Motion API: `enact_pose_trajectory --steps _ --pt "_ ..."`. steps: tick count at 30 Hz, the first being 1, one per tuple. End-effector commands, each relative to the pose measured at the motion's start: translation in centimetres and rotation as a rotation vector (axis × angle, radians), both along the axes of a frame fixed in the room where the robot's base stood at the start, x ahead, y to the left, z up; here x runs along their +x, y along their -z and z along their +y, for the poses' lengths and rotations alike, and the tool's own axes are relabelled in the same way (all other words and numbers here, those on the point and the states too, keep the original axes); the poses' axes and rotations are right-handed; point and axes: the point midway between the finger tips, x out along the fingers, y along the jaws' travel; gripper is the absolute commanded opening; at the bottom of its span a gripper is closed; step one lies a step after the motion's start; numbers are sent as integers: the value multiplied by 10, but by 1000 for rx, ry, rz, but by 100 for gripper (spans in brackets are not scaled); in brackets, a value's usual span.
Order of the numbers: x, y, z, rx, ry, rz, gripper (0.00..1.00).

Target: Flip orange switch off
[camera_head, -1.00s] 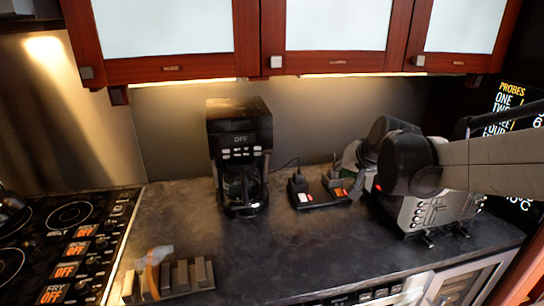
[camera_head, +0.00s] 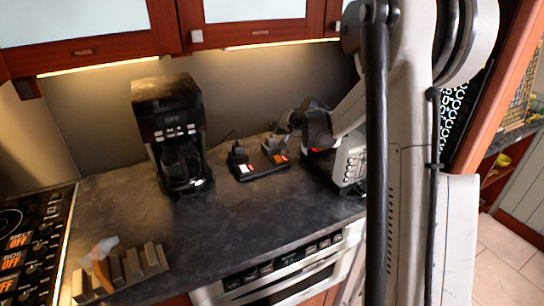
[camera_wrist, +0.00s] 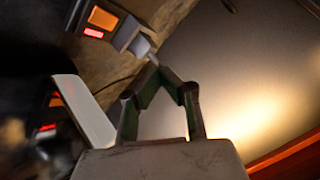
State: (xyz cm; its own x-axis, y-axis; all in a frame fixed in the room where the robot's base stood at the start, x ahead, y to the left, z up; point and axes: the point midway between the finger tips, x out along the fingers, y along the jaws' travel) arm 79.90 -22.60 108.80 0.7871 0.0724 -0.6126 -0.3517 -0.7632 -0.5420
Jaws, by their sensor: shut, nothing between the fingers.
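In the wrist view an orange switch face (camera_wrist: 103,18) with a lit red patch is at the upper left, beyond and left of the fingertips. My gripper (camera_head: 281,132) is just behind and above the strip's right end in the head view. In the wrist view my gripper (camera_wrist: 152,68) has its fingertips together and is empty. Whether it touches the strip or plug, I cannot tell.
A coffee maker (camera_head: 168,125) stands left of the strip. A toaster (camera_head: 349,165) stands to the right, partly hidden by my arm. Small blocks (camera_head: 125,268) are at the counter's front left, near the stove (camera_head: 38,235). The counter (camera_head: 225,220) before the strip is clear.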

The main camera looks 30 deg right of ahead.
Motion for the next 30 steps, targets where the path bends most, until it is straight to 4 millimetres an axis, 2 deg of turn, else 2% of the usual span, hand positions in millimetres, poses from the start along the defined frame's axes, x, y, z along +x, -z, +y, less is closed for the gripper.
enact_pose_trajectory --steps 6,20,26,30 --pt "7 8 -10 13 14 -9 0" --pt "8 11 -10 13 14 -10 0" --pt "9 24 -10 12 13 -10 0" --pt "11 40 -10 13 12 -9 0"
